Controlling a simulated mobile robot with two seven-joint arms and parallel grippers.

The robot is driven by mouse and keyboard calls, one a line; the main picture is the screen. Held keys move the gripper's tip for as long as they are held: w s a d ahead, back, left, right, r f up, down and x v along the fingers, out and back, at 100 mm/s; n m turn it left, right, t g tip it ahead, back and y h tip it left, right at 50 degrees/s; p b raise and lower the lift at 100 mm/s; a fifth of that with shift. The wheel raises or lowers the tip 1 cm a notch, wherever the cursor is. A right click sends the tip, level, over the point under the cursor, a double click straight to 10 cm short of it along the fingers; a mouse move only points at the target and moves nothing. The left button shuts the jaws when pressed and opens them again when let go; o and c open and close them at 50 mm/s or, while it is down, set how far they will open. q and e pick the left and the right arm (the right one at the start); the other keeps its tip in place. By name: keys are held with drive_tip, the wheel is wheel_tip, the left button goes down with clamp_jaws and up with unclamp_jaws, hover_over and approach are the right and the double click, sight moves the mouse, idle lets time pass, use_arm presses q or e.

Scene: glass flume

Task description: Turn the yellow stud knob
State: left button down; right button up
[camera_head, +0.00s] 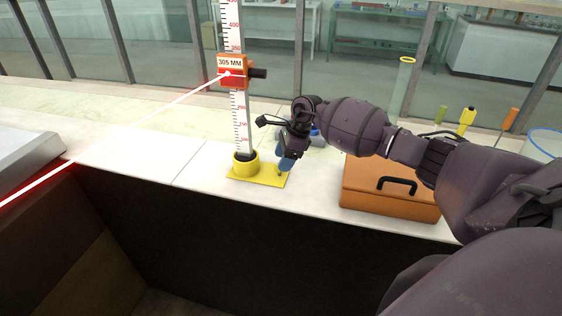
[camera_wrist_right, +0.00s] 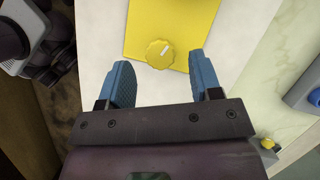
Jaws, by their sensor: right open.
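The yellow stud knob (camera_wrist_right: 160,53) is round with a scalloped rim and a white mark on its top. It sits near the edge of a flat yellow base plate (camera_wrist_right: 185,20), which in the head view (camera_head: 240,180) lies under the yellow foot of an upright scale. My right gripper (camera_head: 286,160) is open, its blue fingers pointing down over the plate's right side. In the right wrist view the knob lies ahead of the gap between the fingertips, one on each side, with no visible contact. In the head view the fingers largely hide the knob. My left gripper is not in view.
The white scale post (camera_head: 241,120) carries an orange slider (camera_head: 233,72) reading 305 MM, with a red beam reaching it from the left. An orange case (camera_head: 385,200) with a black handle stands right of the plate. The pale counter (camera_head: 150,150) left of the plate is clear.

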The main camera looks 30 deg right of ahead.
drive_tip(key=shift+x, duration=1.05)
drive_tip(key=shift+c, duration=0.4)
drive_tip(key=c, duration=0.9)
drive_tip(key=shift+o, duration=0.2)
drive_tip(key=m+t, duration=0.1)
drive_tip(key=m, duration=0.2)
drive_tip(key=m+h+p, duration=0.1)
drive_tip(key=m, duration=0.2)
drive_tip(key=shift+s+t+h, duration=0.1)
drive_tip(key=shift+t+h, duration=0.2)
drive_tip(key=shift+t, duration=0.1)
drive_tip(key=m+h, duration=0.1)
drive_tip(key=m, duration=0.2)
drive_tip(key=m+h, duration=0.1)
drive_tip(key=m, duration=0.2)
drive_tip(key=shift+a+t, duration=0.2)
drive_tip(key=shift+t, duration=0.2)
drive_tip(key=shift+m, duration=0.4)
